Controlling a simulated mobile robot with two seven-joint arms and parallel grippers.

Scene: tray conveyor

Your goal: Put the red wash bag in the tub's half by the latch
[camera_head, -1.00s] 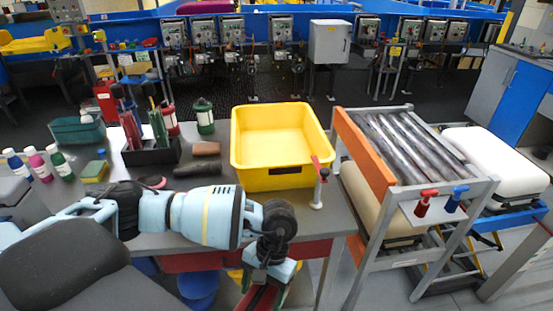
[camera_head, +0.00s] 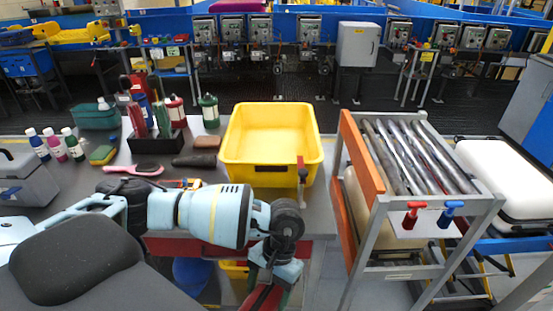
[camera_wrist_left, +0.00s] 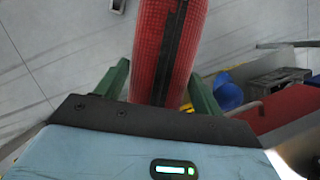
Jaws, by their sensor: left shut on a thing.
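The red wash bag (camera_wrist_left: 150,60) has a mesh-like surface and a black zip strip. In the left wrist view it sits between the green fingers of my left gripper (camera_wrist_left: 160,88), which is shut on it. In the head view my left gripper (camera_head: 270,272) hangs low in front of the table, with part of the bag (camera_head: 262,298) at the bottom edge. The yellow tub (camera_head: 271,170) stands on the table beyond my arm. The red latch (camera_head: 302,170) is at its front right corner. The tub's floor looks empty; any divider cannot be made out. My right gripper is not in view.
Left of the tub are a brown block (camera_head: 206,142), a dark object (camera_head: 194,161), a pink brush (camera_head: 134,169) and a black caddy (camera_head: 157,144). Several bottles stand farther left. A roller conveyor (camera_head: 405,155) with an orange side stands to the right, across a gap.

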